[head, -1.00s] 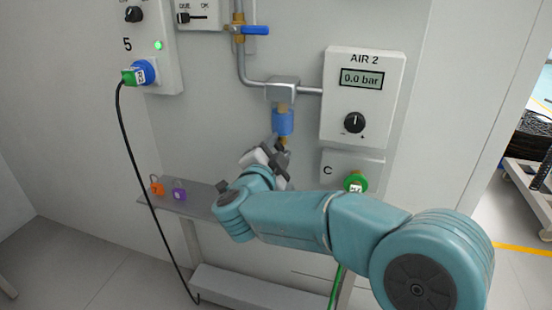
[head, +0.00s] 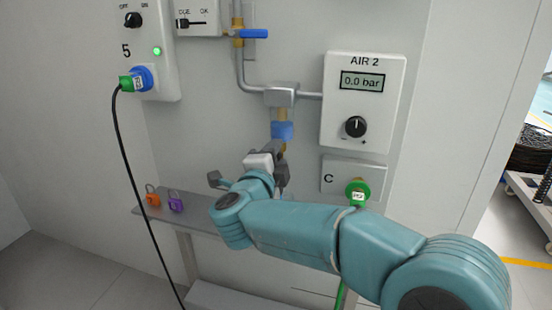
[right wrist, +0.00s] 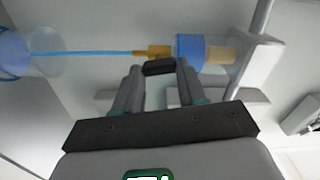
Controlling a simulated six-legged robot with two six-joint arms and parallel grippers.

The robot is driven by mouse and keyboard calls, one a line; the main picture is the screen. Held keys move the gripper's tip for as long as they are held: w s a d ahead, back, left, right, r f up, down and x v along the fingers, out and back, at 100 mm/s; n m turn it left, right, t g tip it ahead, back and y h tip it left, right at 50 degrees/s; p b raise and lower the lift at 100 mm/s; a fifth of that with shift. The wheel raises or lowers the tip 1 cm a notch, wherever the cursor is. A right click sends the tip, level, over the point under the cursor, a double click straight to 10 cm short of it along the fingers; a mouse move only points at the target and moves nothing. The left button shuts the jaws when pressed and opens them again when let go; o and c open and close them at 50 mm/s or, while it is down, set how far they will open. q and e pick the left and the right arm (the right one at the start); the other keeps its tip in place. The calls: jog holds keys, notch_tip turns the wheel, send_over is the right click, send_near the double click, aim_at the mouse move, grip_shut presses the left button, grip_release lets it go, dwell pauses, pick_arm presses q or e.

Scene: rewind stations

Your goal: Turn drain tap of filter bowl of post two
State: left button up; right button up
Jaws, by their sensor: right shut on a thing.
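The filter bowl (head: 282,131) hangs under a grey block on the wall below the pipe. Blue liquid fills its lower part and a brass core shows above. In the right wrist view the bowl (right wrist: 185,50) lies sideways, with a brass drain fitting (right wrist: 155,51) at its end. A thin blue stream (right wrist: 85,53) runs from the fitting towards a clear, blue-rimmed container (right wrist: 20,55). My right gripper (right wrist: 158,72) is shut on the dark tap handle (right wrist: 158,67) beside the fitting. In the head view my right gripper (head: 270,162) is just below the bowl. My left gripper is not in view.
The AIR 2 panel (head: 362,100) at right reads 0.0 bar. Below it is panel C (head: 338,177) with a green plug (head: 357,193). A blue valve lever (head: 254,34) lies level above. Orange (head: 152,199) and purple (head: 176,205) padlocks rest on the shelf (head: 205,219).

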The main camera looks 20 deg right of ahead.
jog(key=shift+f, duration=0.1)
jog(key=o, duration=1.1)
jog(key=shift+c, duration=0.2)
jog(key=shift+s, duration=0.1)
jog(key=p+v, duration=0.2)
jog(key=v, duration=1.4)
jog(key=shift+p, duration=0.4)
jog(key=shift+a, duration=0.1)
